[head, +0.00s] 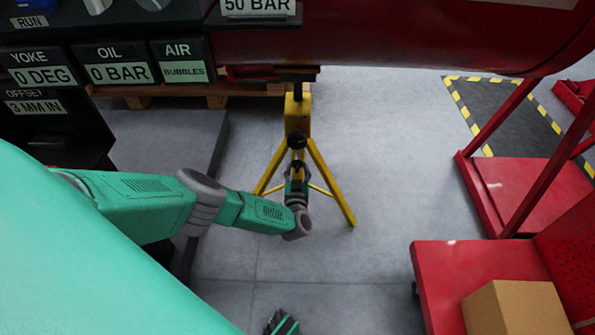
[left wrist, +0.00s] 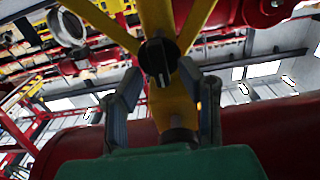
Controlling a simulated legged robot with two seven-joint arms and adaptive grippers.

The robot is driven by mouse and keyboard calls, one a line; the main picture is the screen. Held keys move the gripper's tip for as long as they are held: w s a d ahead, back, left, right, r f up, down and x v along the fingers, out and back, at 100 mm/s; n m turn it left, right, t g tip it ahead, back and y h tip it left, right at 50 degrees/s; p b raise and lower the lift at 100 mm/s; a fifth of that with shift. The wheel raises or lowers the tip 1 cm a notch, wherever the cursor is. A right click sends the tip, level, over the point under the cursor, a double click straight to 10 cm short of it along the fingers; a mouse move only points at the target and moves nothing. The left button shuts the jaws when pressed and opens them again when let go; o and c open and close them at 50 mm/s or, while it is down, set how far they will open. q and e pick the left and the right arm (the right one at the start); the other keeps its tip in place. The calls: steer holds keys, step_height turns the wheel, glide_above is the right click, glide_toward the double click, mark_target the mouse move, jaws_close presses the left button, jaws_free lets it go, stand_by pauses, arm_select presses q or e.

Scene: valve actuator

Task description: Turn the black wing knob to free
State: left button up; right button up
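The black wing knob (left wrist: 158,60) is round with a raised bar across it. It sits on the yellow tripod stand (left wrist: 172,108) where the legs meet. In the head view the knob (head: 297,141) shows small on the stand (head: 298,112). My left gripper (head: 296,168) is just on the near side of the knob. In the left wrist view my left gripper (left wrist: 160,70) is open, with one finger on each side of the knob. Gaps show between the fingers and the knob, and I see no contact.
A large red cylinder (head: 420,40) lies above the stand. Black panels with an OIL label (head: 112,68) are at upper left. A red cart with a cardboard box (head: 515,308) stands at lower right. Grey floor (head: 365,145) is free right of the stand.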

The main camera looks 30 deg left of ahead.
arm_select(q)
steer(key=shift+a, duration=0.15)
jaws_close()
steer(key=shift+n, duration=0.4)
steer(key=n+b, duration=0.1)
steer(key=n, duration=0.2)
steer(key=n+b, duration=0.1)
steer(key=n, duration=0.2)
steer(key=n+b, duration=0.1)
steer(key=n, duration=0.2)
steer(key=shift+s+a+f+b, duration=0.3)
steer(key=shift+f+b, duration=0.05)
steer(key=shift+f, duration=0.05)
steer(key=shift+a+f+n+b, duration=0.1)
steer(key=shift+n+b, duration=0.2)
steer(key=shift+n, duration=0.9)
steer(key=shift+s, duration=0.1)
